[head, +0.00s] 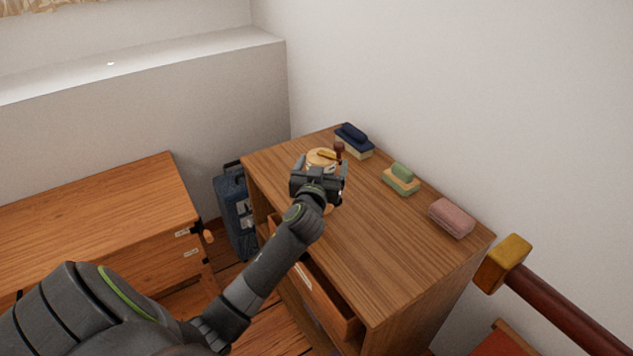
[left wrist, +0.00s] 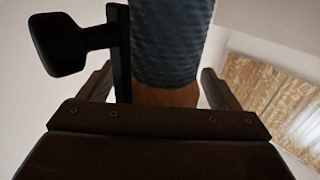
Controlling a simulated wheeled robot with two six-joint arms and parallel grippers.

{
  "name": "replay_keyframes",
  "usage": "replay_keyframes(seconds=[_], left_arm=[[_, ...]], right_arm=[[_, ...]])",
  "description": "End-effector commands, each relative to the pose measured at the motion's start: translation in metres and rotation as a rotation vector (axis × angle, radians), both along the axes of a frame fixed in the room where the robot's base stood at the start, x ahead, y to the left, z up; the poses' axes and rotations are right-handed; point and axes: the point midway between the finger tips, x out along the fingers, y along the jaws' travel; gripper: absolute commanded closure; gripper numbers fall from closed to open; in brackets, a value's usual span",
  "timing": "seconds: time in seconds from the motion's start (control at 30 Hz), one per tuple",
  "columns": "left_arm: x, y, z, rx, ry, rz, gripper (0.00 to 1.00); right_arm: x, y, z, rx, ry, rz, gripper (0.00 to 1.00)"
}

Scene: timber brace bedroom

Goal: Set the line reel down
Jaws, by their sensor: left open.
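The line reel (head: 321,157) stands on the wooden dresser (head: 375,245), near its far left end. Its pale wooden top and dark red knob show above my gripper, and a little pale wood shows below it. My left gripper (head: 321,170) is open, with its fingers on either side of the reel. In the left wrist view, the reel's blue wound line (left wrist: 172,40) and wooden part (left wrist: 165,97) stand between the fingers, with a dark crank at the left. My gripper hides most of the reel in the head view. My right gripper is out of view.
The dresser's drawer (head: 325,300) is pulled out. A blue suitcase (head: 236,215) stands left. The dresser's near top is clear.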

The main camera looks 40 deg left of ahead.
Motion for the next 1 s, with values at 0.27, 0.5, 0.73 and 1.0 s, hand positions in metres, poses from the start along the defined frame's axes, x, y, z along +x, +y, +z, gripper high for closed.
replay_keyframes(seconds=[0.27,0.5,0.73,1.0], left_arm=[[-0.051,-0.021,-0.001,-0.004,0.001,0.001,0.15],[-0.088,-0.037,-0.001,-0.004,0.000,0.000,0.15],[-0.101,-0.042,0.000,-0.001,0.001,0.001,0.15],[-0.101,-0.042,0.000,0.000,0.000,0.001,0.15]], right_arm=[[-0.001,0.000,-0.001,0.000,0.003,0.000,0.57],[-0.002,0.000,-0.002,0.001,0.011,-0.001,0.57],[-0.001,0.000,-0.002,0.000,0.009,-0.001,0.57],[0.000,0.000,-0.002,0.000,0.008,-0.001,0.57]])
